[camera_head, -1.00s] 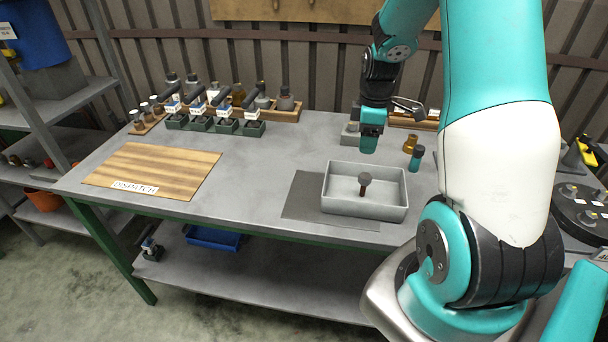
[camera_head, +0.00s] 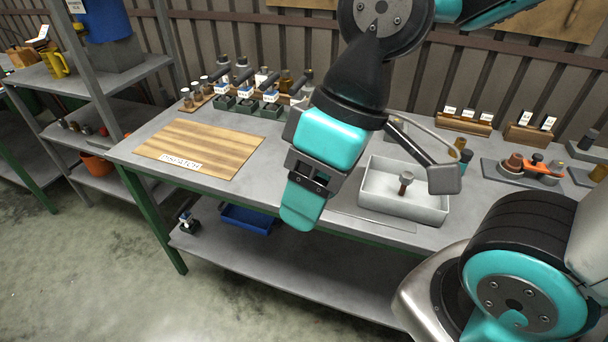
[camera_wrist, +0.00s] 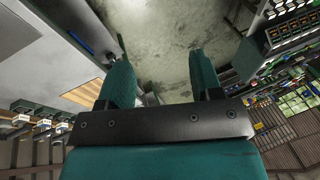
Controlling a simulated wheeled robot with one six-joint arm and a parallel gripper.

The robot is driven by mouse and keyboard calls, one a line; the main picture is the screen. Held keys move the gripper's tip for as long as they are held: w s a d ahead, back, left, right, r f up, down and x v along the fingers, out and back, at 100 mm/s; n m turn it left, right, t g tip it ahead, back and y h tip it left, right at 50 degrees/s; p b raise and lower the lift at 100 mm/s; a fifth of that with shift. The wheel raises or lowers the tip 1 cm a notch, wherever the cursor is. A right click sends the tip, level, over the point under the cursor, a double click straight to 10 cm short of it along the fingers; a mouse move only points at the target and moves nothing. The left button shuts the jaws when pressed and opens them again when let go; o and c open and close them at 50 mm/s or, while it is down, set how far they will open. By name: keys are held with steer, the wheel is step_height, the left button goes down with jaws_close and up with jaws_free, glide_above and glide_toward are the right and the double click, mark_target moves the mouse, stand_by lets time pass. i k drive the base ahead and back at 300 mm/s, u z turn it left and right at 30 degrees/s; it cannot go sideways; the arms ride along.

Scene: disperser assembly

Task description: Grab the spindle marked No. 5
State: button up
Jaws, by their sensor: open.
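No number 5 is readable in either view, so I cannot tell which part is the marked spindle. Small pale-topped cylinders (camera_head: 187,97) stand in a wooden rack at the table's back left. Several black-handled devices with white tags (camera_head: 246,90) stand in dark green bases beside them. My gripper (camera_head: 301,212) hangs near the table's front edge, left of the grey tray, apart from these parts. In the wrist view its two teal fingers (camera_wrist: 160,75) are apart, with nothing between them but the floor beyond.
A grey open tray (camera_head: 437,214) holds a brown, dark-topped upright part (camera_head: 405,183). A wooden dispatch board (camera_head: 200,148) lies at the left. Wooden racks with white labels (camera_head: 464,121) stand at the back right. A blue bin (camera_head: 248,219) sits on the lower shelf.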

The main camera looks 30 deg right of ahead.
mark_target(196, 86)
steer(key=k, duration=0.6)
steer(key=u, duration=0.6)
steer(key=i, duration=0.95)
steer(key=u, duration=0.55)
steer(key=i, duration=1)
steer(key=z, duration=0.95)
steer(key=i, duration=1.05)
steer(key=z, duration=0.85)
